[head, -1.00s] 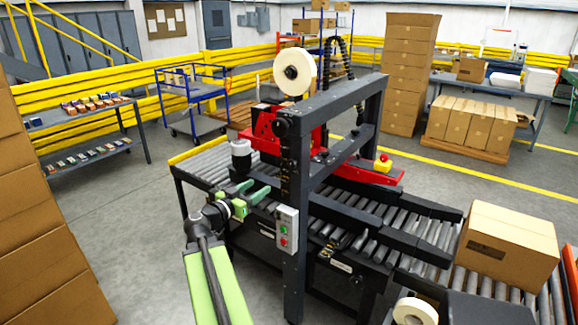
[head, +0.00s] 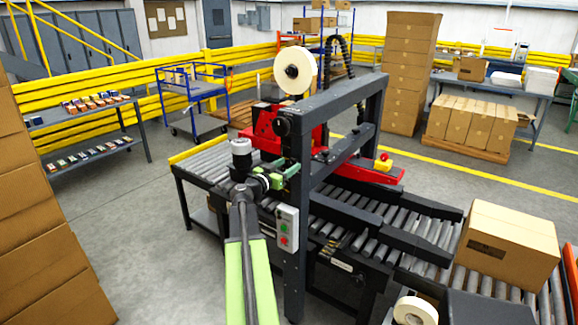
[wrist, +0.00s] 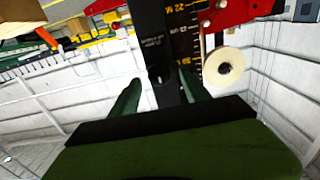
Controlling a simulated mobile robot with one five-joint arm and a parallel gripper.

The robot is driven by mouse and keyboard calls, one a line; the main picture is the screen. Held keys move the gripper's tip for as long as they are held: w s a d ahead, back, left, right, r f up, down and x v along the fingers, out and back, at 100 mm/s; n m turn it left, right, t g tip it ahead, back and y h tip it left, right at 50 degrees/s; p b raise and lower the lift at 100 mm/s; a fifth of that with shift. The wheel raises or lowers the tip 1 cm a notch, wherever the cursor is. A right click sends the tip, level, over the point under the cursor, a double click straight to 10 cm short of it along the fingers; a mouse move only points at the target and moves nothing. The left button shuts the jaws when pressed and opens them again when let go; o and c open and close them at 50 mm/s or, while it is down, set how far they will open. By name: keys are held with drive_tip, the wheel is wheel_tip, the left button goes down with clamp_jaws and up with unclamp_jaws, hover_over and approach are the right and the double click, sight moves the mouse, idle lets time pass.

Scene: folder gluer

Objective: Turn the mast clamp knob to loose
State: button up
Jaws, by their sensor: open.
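The dark mast (head: 297,150) of the case sealer stands in front of my arm in the head view. My gripper (head: 290,170) has green fingers and is at the mast's left face, above the button box. In the wrist view my gripper (wrist: 160,82) is open, with one finger on each side of a dark plate (wrist: 150,40) with small white lettering. A small dark shape between the fingertips looks like the mast clamp knob (wrist: 158,75). I cannot tell its setting or whether the fingers touch it. A yellow-numbered scale (wrist: 182,45) runs beside it.
The button box (head: 287,229) is just below my gripper. The red tape head (head: 265,128) and tape roll (head: 295,70) are above. The roller conveyor (head: 205,165) lies behind my gripper. A carton (head: 508,245) sits on rollers at right.

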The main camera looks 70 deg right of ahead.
drive_tip(key=shift+s+d, duration=0.15)
drive_tip(key=shift+d, duration=0.3)
clamp_jaws()
